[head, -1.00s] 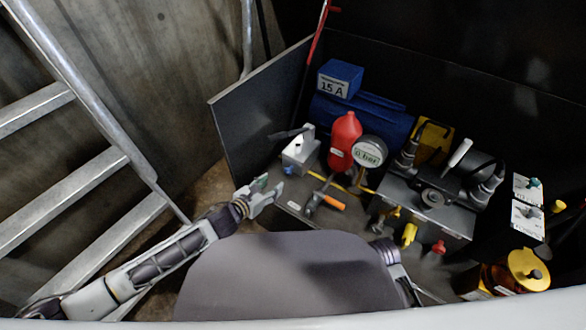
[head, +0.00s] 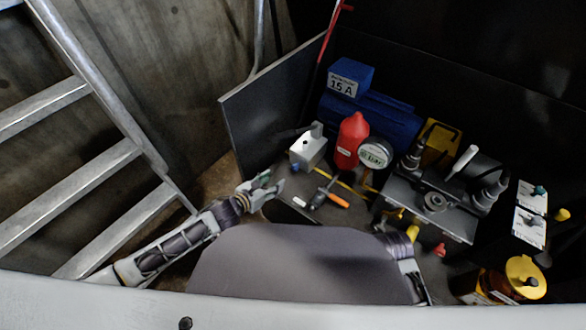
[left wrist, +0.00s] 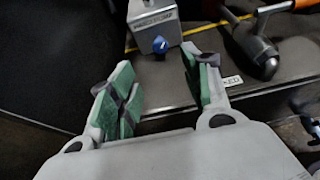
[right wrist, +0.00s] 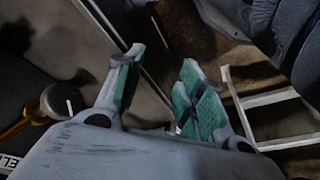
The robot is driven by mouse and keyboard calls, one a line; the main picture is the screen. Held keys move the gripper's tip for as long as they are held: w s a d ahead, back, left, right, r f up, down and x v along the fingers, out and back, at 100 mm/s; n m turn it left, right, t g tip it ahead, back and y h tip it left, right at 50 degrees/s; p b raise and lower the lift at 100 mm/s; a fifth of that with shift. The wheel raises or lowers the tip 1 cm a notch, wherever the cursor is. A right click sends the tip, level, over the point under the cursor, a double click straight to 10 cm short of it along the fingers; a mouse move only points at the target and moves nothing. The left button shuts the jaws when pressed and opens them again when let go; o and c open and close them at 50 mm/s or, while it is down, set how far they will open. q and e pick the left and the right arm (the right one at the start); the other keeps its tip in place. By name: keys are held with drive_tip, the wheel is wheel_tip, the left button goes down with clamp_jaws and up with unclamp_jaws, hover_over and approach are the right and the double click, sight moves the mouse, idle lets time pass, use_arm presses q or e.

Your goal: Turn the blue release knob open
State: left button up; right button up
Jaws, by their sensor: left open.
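The blue knob (head: 295,168) is on the front of a small grey metal box (head: 308,151) at the bench's left end. In the left wrist view the knob (left wrist: 160,45) faces me, just beyond the fingertips, with the box (left wrist: 153,22) behind it. My left gripper (head: 273,186) is open and empty, just short of the bench edge and below left of the knob. In its wrist view the fingers (left wrist: 158,75) stand well apart, and the knob is clear of both. My right gripper (right wrist: 160,72) is open and empty in its wrist view, away from the knob.
A hammer with an orange handle (head: 338,200) lies right of the knob. A red bottle (head: 350,142), a gauge (head: 375,154) and a blue unit (head: 372,122) stand behind. A dark panel (head: 270,105) rises at the left. A metal ladder (head: 100,170) stands further left.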

sight(294, 168)
use_arm(q)
drive_tip(key=shift+x, duration=0.75)
drive_tip(key=shift+b+x, duration=0.45)
drive_tip(key=shift+x, duration=0.35)
drive_tip(key=b+x, duration=0.1)
drive_tip(key=x, duration=0.4)
drive_tip(key=shift+w+d+f+b, duration=0.15)
drive_tip(key=shift+w+b, duration=0.1)
drive_tip(key=shift+b, duration=0.15)
drive_tip(key=b+x, duration=0.1)
drive_tip(key=x, duration=0.2)
drive_tip(key=shift+w+d+f, duration=0.1)
drive_tip(key=shift+w+d, duration=0.1)
drive_tip(key=shift+w, duration=0.05)
drive_tip(key=shift+w+d+f+b, duration=0.2)
drive_tip(key=shift+w+d+b, duration=0.2)
drive_tip(key=shift+w, duration=0.1)
use_arm(e)
drive_tip(key=shift+w+a+f+t+y, duration=0.25)
drive_tip(key=shift+a+t, duration=0.1)
drive_tip(key=shift+a, duration=0.15)
drive_tip(key=shift+w+a+f+t+y, duration=0.1)
drive_tip(key=shift+a+f+t+y, duration=0.2)
drive_tip(key=shift+a, duration=0.2)
use_arm(q)
drive_tip(key=c, duration=1)
